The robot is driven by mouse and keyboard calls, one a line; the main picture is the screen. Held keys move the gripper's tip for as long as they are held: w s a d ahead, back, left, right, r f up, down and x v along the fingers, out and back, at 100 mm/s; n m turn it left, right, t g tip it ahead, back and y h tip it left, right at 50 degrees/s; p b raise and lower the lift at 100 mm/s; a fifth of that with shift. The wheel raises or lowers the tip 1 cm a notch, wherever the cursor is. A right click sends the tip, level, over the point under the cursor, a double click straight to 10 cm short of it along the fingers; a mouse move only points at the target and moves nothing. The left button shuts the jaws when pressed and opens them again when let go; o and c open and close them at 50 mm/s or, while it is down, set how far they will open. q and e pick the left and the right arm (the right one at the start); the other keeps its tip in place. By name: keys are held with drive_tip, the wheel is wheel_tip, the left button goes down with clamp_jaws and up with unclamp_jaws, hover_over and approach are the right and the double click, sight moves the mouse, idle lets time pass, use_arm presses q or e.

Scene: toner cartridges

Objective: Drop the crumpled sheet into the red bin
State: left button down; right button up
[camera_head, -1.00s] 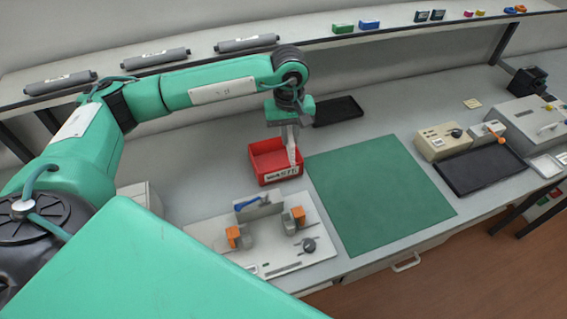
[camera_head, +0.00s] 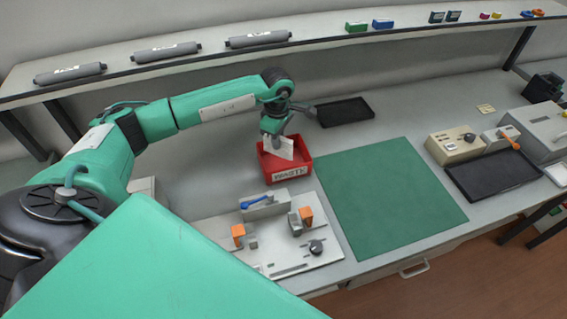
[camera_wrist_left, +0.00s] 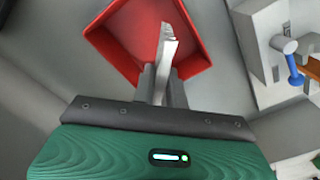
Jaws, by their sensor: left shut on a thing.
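The red bin (camera_head: 302,167), with a white label reading WASTE on its front, stands on the bench left of the green mat. My left gripper (camera_head: 271,140) is over the bin. It is shut on the white crumpled sheet (camera_head: 280,148), which hangs over the bin's opening. In the left wrist view the sheet (camera_wrist_left: 166,55) sticks out between the fingers of the gripper (camera_wrist_left: 161,85), with the red bin (camera_wrist_left: 110,50) behind it. My right gripper is not in view.
A white fixture plate (camera_head: 285,250) with orange blocks and a blue-handled part stands in front of the bin. A black tray (camera_head: 345,111) lies behind it. The green mat (camera_head: 385,195) is bare. A shelf with grey cartridges (camera_head: 258,39) runs along the back.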

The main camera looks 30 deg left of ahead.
use_arm(q)
drive_tip(key=shift+f, duration=1.15)
drive_tip(key=c, duration=1.3)
unclamp_jaws()
drive_tip(key=shift+c, duration=0.2)
drive_tip(key=shift+r, duration=0.1)
wheel_tip(320, 180, up, 13)
drive_tip(key=b, duration=0.3)
drive_tip(key=shift+b, duration=0.4)
drive_tip(key=shift+r, duration=0.35)
